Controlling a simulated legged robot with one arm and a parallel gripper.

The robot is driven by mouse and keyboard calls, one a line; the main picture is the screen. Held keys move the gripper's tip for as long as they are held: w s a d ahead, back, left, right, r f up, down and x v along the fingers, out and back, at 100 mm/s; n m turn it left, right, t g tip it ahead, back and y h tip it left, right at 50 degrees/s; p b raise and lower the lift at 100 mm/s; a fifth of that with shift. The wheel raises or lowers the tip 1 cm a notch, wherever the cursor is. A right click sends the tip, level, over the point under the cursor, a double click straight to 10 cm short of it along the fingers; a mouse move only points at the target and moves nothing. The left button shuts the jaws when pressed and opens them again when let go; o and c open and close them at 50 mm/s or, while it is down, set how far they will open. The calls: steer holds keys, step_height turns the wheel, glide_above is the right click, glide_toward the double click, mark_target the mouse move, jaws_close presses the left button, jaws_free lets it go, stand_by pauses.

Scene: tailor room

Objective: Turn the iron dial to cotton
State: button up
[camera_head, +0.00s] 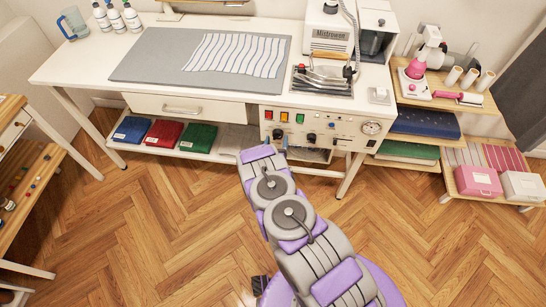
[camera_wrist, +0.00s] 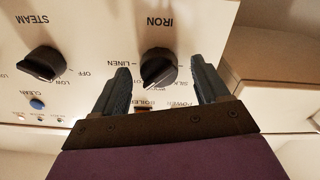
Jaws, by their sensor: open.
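The iron dial (camera_wrist: 159,67) is a dark round knob under the IRON label on a cream control panel (camera_wrist: 105,20), which appears upside down in the wrist view. The words LINEN and SILK are readable beside it; the cotton label cannot be made out. My gripper (camera_wrist: 161,72) is open, with one finger on each side of the dial. I cannot tell whether the fingers touch it. In the head view my arm reaches to the panel (camera_head: 345,142) under the table, and the fingers are not clearly seen.
A similar steam dial (camera_wrist: 45,63) and a blue button (camera_wrist: 37,105) are left of my gripper in the wrist view. The white table (camera_head: 75,70) overhangs the panel. A shelf (camera_head: 225,150) with folded cloths is left of my arm. The wooden floor in front is clear.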

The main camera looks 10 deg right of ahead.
steer(key=p+v, duration=0.2)
steer(key=v, duration=1.4)
steer(key=shift+s+p, duration=0.2)
steer(key=shift+p, duration=0.2)
steer(key=shift+w+a, duration=0.1)
steer(key=shift+a, duration=0.05)
